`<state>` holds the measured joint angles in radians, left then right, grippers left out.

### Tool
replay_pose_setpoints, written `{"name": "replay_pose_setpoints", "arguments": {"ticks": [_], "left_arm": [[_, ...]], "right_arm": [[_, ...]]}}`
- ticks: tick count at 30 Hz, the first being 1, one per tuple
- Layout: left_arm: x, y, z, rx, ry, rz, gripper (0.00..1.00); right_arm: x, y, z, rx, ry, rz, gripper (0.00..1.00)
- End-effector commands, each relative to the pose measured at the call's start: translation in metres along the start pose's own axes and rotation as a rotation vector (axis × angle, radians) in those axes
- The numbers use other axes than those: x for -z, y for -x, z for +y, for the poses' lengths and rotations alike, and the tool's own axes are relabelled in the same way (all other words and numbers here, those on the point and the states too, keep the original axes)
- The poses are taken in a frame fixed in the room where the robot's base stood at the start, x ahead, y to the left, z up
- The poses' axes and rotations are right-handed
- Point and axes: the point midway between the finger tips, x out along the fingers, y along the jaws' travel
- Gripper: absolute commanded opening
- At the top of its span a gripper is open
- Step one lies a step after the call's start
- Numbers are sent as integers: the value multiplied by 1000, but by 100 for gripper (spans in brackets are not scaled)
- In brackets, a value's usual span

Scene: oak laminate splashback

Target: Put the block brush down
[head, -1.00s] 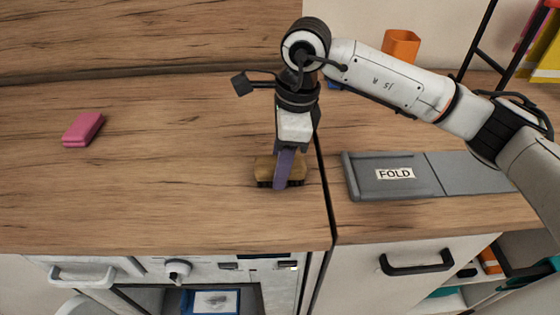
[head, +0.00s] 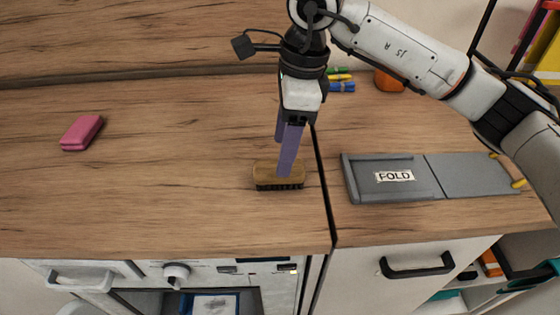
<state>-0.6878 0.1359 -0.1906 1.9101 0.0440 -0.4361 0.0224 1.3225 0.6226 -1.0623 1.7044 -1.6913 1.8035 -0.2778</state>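The block brush (head: 266,174), with a brown wooden back and dark bristles facing down, sits on the wooden counter just left of the dark seam. My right gripper (head: 282,158) is above and at the brush, pointing down. Its two purple fingers show apart, one nearer and one farther back, so it looks open. The near finger overlaps the brush's top in the picture; I cannot tell whether it touches. My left gripper is not in view.
A pink block (head: 82,132) lies at the left of the counter (head: 170,190). A grey board marked FOLD (head: 430,187) lies to the right of the seam. Markers (head: 341,87) and an orange container (head: 388,81) are behind. The counter between the pink block and brush is clear.

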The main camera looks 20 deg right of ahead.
Motion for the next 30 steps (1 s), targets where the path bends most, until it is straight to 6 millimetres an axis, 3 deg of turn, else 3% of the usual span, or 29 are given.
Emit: {"name": "replay_pose_setpoints", "arguments": {"ticks": [3,10,30], "left_arm": [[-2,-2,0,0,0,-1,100],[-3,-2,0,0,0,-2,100],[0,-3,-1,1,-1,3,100]], "right_arm": [[0,26,-1,3,0,-2,59],[0,56,0,0,0,0,59],[0,62,0,-1,1,0,59]]}}
